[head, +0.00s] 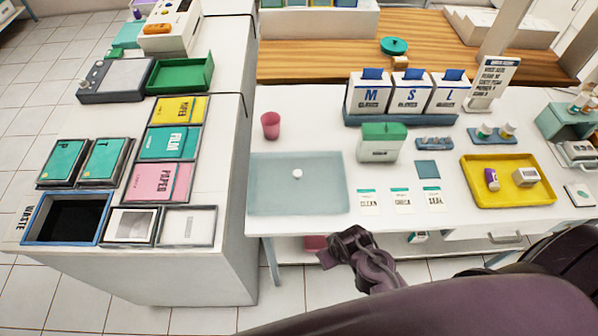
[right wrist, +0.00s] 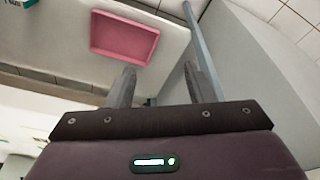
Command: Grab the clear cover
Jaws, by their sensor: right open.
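The clear cover appears in the head view as a flat, see-through bluish panel (head: 270,192) with a small white knob (head: 297,174) at its middle. It lies at the left front of the white table. My right gripper (head: 338,248) is below and in front of the table's front edge, just right of the panel's near corner, apart from it. In the right wrist view its two fingers (right wrist: 163,88) are spread with nothing between them. The cover does not clearly show in that view. My left gripper is not in view.
A pink cup (head: 270,125) stands behind the panel, and a green-lidded box (head: 382,142) stands to its right. Label cards (head: 402,201) and a yellow tray (head: 508,199) lie further right. A pink bin (right wrist: 124,38) sits below the tabletop. A side counter (head: 215,235) stands left.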

